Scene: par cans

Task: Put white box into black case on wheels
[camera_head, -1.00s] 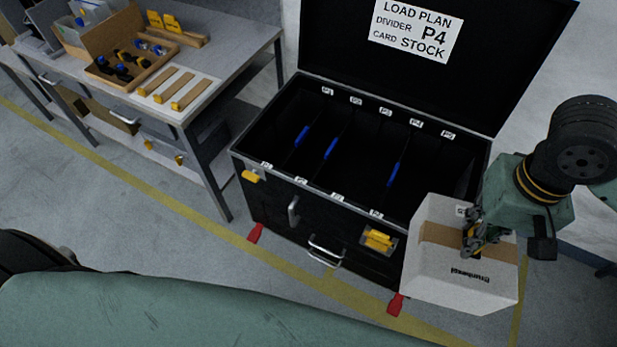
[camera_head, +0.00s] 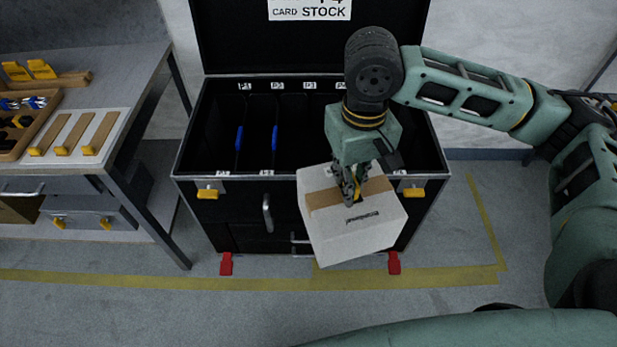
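A white box (camera_head: 355,236) with a brown tape band hangs tilted from my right gripper (camera_head: 350,196), in front of the case's front wall. The fingers are closed at the box's top, on or near the tape; part of the grip is hidden. The black case (camera_head: 222,222) stands open on the floor, its lid raised at the back with a white sign. Inside are dark slots with blue-edged dividers and small white labels. The gripper and box hide part of its right compartments and front. My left gripper is not in view.
A grey workbench (camera_head: 120,85) with a wooden tray, yellow-tipped wooden strips and drawers stands at the left, close to the case. Red wheel chocks (camera_head: 226,264) sit by the case's front corners. Yellow lines mark the floor, which is clear in front.

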